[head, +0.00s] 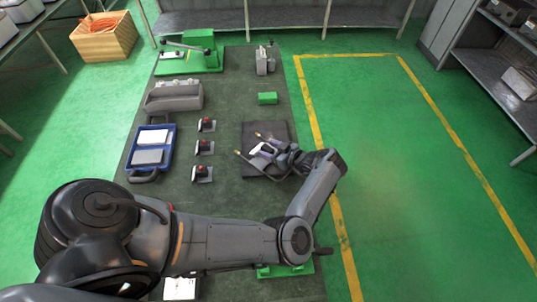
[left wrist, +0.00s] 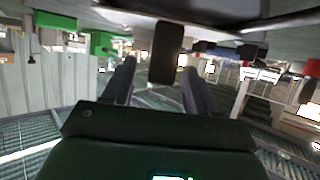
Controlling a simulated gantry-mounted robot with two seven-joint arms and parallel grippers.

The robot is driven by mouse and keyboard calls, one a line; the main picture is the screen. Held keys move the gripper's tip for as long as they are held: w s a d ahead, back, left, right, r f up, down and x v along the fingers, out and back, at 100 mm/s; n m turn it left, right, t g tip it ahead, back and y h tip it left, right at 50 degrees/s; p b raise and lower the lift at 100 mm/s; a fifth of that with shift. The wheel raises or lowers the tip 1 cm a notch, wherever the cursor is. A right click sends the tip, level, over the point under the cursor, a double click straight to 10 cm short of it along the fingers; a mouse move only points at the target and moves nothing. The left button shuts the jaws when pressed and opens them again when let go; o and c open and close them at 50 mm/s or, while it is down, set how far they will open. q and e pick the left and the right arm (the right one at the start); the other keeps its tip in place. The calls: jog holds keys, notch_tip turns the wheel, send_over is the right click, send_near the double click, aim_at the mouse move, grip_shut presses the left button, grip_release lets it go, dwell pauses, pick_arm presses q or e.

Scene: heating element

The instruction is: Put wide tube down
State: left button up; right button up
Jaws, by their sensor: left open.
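My left gripper (head: 262,150) is over a dark square pad (head: 281,132) on the workbench in the head view. A thin grey bent tube (head: 252,165) shows at the pad beside the gripper, partly hidden by the hand; I take it for the wide tube. Small yellowish tips (head: 258,134) show just above the gripper. In the left wrist view the two fingers (left wrist: 158,85) stand apart. A dark upright block (left wrist: 167,52) shows beyond the gap between them; I cannot tell what it is. My right gripper is not in view.
A green machine (head: 200,48) stands at the back left.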

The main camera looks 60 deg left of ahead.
pick_arm(q)
jog(key=shift+s+a+f, duration=0.2)
jog(key=shift+a, duration=0.25)
grip_shut()
jog(key=shift+r, duration=0.15)
